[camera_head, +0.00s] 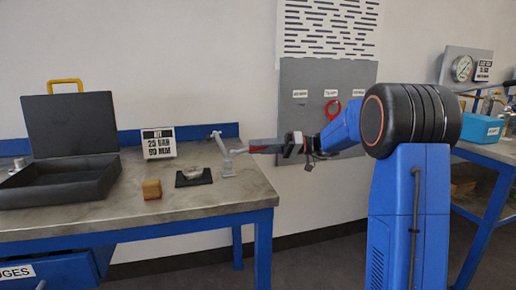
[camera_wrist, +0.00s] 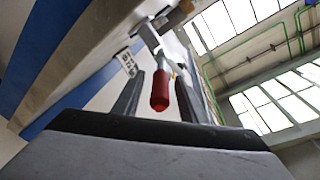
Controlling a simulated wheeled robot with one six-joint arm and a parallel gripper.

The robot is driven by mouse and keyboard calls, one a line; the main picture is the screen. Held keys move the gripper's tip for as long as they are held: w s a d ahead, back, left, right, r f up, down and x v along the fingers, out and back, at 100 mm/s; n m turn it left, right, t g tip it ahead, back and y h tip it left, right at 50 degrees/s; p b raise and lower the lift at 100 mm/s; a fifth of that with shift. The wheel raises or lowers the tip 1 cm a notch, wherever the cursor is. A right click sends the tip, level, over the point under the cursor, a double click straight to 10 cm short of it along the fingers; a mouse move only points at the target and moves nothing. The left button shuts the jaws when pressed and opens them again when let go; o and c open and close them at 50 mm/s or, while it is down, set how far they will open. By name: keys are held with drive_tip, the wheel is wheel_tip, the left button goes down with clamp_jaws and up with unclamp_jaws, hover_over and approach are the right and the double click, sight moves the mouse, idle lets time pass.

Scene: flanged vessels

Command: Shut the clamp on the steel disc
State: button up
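The clamp (camera_head: 227,168) is a light grey metal toggle clamp standing near the right end of the workbench, with its arm raised up to the left. The steel disc (camera_head: 192,172) lies on a black plate just left of it, and the clamp's arm is clear of the disc. My gripper (camera_head: 256,149) reaches in from the right at the height of the clamp's handle. In the wrist view the clamp's red handle (camera_wrist: 160,91) lies between the two fingers of my gripper (camera_wrist: 157,92). The fingers are apart, with gaps showing beside the handle.
A wooden block (camera_head: 152,189) sits left of the black plate. A sign (camera_head: 158,142) stands behind, and an open dark case (camera_head: 60,175) fills the bench's left part. A perforated panel (camera_head: 325,100) is on the wall behind my arm. The bench front is clear.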

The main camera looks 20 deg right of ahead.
clamp_jaws()
